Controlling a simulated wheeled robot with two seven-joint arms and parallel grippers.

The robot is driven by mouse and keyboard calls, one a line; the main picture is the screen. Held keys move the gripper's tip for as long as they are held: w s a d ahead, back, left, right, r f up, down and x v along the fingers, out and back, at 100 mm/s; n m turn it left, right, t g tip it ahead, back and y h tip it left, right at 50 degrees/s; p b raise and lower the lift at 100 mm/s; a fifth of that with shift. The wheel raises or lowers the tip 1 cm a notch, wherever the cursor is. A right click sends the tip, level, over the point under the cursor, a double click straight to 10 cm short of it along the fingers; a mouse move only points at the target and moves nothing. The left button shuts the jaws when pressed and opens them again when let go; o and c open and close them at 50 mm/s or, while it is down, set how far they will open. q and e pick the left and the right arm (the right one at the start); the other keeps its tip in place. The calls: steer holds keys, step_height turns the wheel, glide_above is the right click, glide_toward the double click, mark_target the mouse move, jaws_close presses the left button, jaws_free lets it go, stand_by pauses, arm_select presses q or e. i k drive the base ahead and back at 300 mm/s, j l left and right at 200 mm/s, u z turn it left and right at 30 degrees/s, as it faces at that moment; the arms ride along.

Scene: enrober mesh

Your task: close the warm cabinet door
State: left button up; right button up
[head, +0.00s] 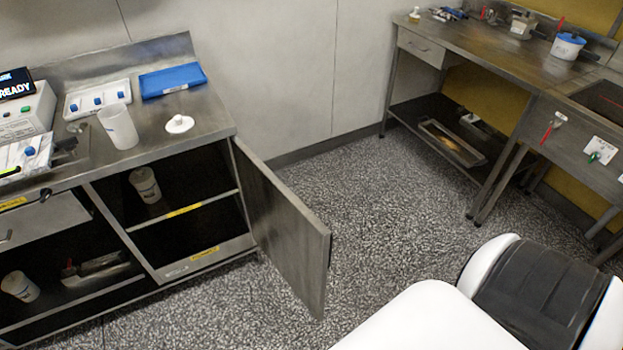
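The cabinet door (283,235) is a grey metal panel under the left counter. It stands wide open, swung out from the right side of the cabinet into the floor space. The open cabinet (196,254) shows two dark compartments split by a shelf. A white tub (145,184) stands on the upper shelf. Yellow labels show on the shelf edge and the bottom edge. Neither of my grippers shows in the head view. A white and black part of my own body fills the lower right, well apart from the door.
The left counter (212,118) holds a white cup (118,126), a white lid (179,124) and a blue folded item (172,80). A second bench (480,50) stands at the back right. The speckled floor (370,215) between them is clear.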

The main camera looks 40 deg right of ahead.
mark_target(295, 241)
steer(key=l+u, duration=0.15)
steer(key=l, duration=0.4)
steer(key=k+l+u, duration=0.15)
steer(key=l, duration=0.4)
steer(key=k+l+u, duration=0.1)
steer(key=l, duration=0.45)
